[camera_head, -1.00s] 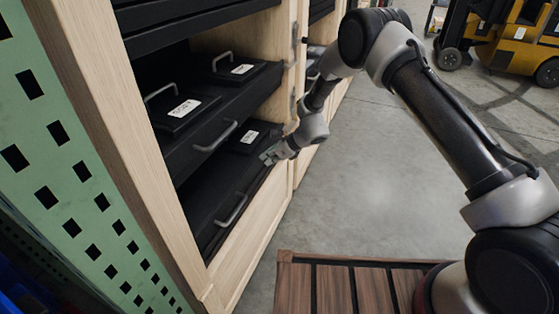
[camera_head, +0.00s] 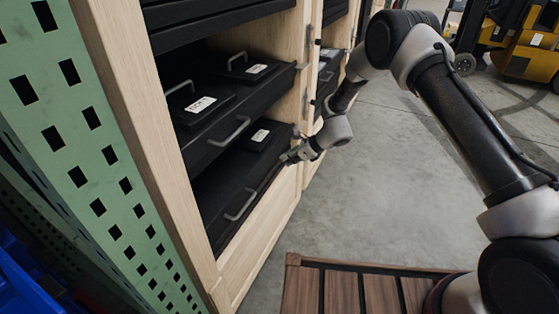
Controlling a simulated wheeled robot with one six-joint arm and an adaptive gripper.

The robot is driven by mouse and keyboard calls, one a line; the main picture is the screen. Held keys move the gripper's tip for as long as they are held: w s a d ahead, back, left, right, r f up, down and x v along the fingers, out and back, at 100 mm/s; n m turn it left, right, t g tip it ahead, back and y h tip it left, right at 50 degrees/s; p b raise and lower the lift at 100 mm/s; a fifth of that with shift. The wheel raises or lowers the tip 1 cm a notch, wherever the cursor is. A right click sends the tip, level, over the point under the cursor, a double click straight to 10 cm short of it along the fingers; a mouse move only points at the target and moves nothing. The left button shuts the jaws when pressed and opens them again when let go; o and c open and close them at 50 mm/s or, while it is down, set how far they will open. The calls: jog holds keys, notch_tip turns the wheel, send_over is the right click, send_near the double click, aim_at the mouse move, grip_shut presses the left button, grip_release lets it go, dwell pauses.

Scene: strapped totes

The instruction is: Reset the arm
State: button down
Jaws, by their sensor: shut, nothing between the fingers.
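My arm (camera_head: 468,125) reaches from the lower right, up and over toward the wooden cabinet. My gripper (camera_head: 287,157) is at the arm's far end, close to the front of the lower drawers. It looks small and shut, with nothing seen in it. I cannot tell whether it touches the drawer edge. The black drawers (camera_head: 217,150) stand partly pulled out, with metal handles and black lidded boxes with white labels on them.
The wooden cabinet (camera_head: 262,252) fills the left middle. A green perforated post (camera_head: 93,150) stands at the far left, with a blue bin (camera_head: 25,285) below it. A yellow forklift (camera_head: 525,50) stands at the back right. The grey floor (camera_head: 385,200) between is clear.

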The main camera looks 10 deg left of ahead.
jog(key=v, duration=0.9)
jog(key=s+d+r+n+g+h, duration=0.1)
jog(key=s+d+n+g, duration=0.15)
jog(key=s+n, duration=0.3)
jog(key=s+d+r+n+g, duration=0.1)
jog(key=s+d+n+g, duration=0.1)
jog(key=s+d+n, duration=0.3)
jog(key=s+d+r+n+t+h, duration=0.3)
jog(key=s+d+r+n, duration=0.2)
jog(key=s+d+r, duration=0.8)
jog(key=s+d+r+n+t+h, duration=0.3)
jog(key=s+d+r+n, duration=0.3)
jog(key=s+d+r, duration=0.7)
jog(key=d+r+h, duration=0.1)
jog(key=d+r, duration=0.3)
jog(key=r, duration=0.2)
jog(key=shift+s+d+r+h, duration=0.25)
jog(key=shift+d+r+h, duration=0.05)
jog(key=shift+d+r, duration=0.1)
